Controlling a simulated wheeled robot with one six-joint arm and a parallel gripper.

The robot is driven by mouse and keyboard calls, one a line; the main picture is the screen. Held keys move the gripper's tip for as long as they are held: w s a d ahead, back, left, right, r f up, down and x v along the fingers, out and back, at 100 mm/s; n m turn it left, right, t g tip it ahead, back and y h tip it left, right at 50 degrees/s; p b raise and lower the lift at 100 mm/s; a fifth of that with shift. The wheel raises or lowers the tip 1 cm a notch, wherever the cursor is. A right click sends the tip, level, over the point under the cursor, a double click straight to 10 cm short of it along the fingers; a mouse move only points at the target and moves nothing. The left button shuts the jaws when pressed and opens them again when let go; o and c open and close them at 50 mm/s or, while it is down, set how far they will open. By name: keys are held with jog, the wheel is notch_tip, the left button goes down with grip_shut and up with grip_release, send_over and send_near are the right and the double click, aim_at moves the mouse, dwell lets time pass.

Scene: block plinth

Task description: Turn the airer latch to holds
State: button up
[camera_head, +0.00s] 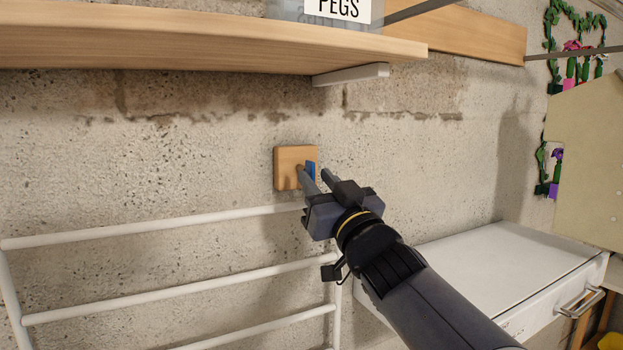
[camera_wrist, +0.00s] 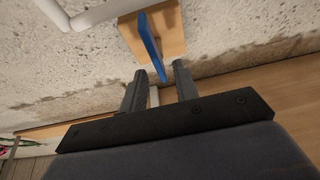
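The airer latch is a blue lever (camera_head: 311,166) on a square wooden block (camera_head: 287,160) fixed to the block wall. In the wrist view the blue lever (camera_wrist: 151,46) stands out from the wooden block (camera_wrist: 170,28). My gripper (camera_head: 313,172) is at the block, its fingers apart. In the wrist view my gripper (camera_wrist: 159,68) has one finger on each side of the lever's end. I cannot tell whether either finger touches it. In the head view a finger partly hides the block and lever. The white airer rails (camera_head: 150,227) are left of and below the block.
A wooden shelf (camera_head: 200,40) with a bin labelled PEGS (camera_head: 337,10) juts out above the block, on a pale bracket (camera_head: 350,75). A white cabinet (camera_head: 490,275) stands at lower right. A cream board (camera_head: 590,160) is at far right. Bare wall lies right of the block.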

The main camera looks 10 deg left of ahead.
aim_at(314, 175)
jog(key=b+v, duration=0.1)
jog(key=v, duration=0.6)
jog(key=p+x, duration=0.2)
jog(key=x, duration=0.8)
jog(key=shift+w+a+r+p, duration=0.2)
jog(key=shift+w+a+p, duration=0.05)
jog(key=shift+p, duration=0.15)
jog(key=shift+d, duration=0.1)
